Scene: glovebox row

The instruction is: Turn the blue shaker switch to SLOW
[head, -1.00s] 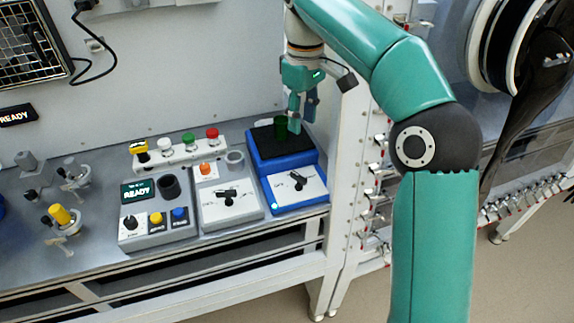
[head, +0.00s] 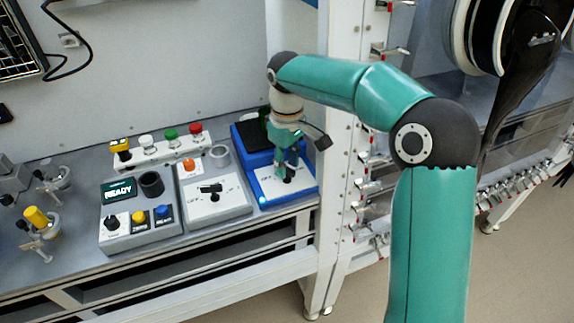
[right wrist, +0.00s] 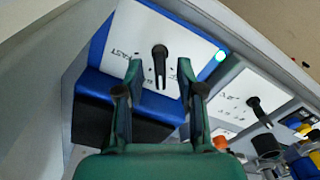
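The blue shaker (head: 240,135) stands at the right end of the bench, with a white front panel (head: 266,187). Its switch is a black lever knob (right wrist: 159,54) on that panel (right wrist: 190,48) in the right wrist view. The lever points down in that picture, between a FAST label on the left and another label on the right. The label at its tip is unreadable. My right gripper (head: 288,174) is over the panel, its open fingers (right wrist: 160,66) on either side of the lever with gaps visible. Contact cannot be told. My left gripper is out of view.
Left of the shaker stands a grey device (head: 215,205) with a similar black switch (head: 211,189). Further left is a grey READY control box (head: 140,235). A button strip (head: 160,153) lies behind. A white frame post (head: 335,150) is close on the right.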

